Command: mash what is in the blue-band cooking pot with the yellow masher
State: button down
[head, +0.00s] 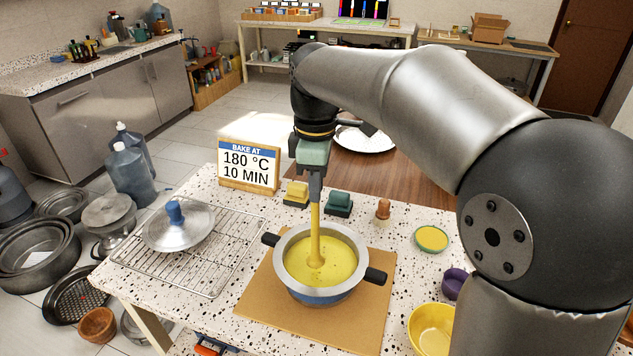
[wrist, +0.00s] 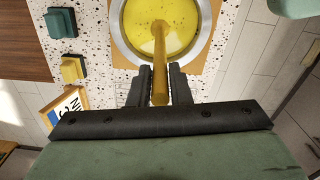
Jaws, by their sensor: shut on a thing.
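The cooking pot (head: 322,293) has a steel rim, a blue band and two dark handles. It stands on a brown board (head: 262,312) on the speckled counter. My gripper (head: 315,190) is above the pot, shut on the upright yellow masher (head: 315,225). The masher's shaft also shows between the fingers in the wrist view (wrist: 160,70). Its lower end is in the yellow mass, so the underside of its head is hidden.
A lid with a blue knob (head: 178,228) lies on a wire rack (head: 205,265) at left. A sign (head: 248,167), a yellow sponge block (head: 297,193) and a green one (head: 338,204) stand behind the pot. A yellow bowl (head: 429,330) and purple cup (head: 454,284) are at right.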

jog(key=shift+s+d+r+p, duration=0.1)
jog(key=shift+s+d+p, duration=0.25)
jog(key=shift+s, duration=0.2)
dwell(0.9)
jog(key=shift+a, duration=0.1)
jog(key=shift+w+d+p, duration=0.2)
jog(key=shift+w+p, duration=0.45)
jog(key=shift+p, duration=0.1)
dwell(0.9)
jog(key=shift+f, duration=0.2)
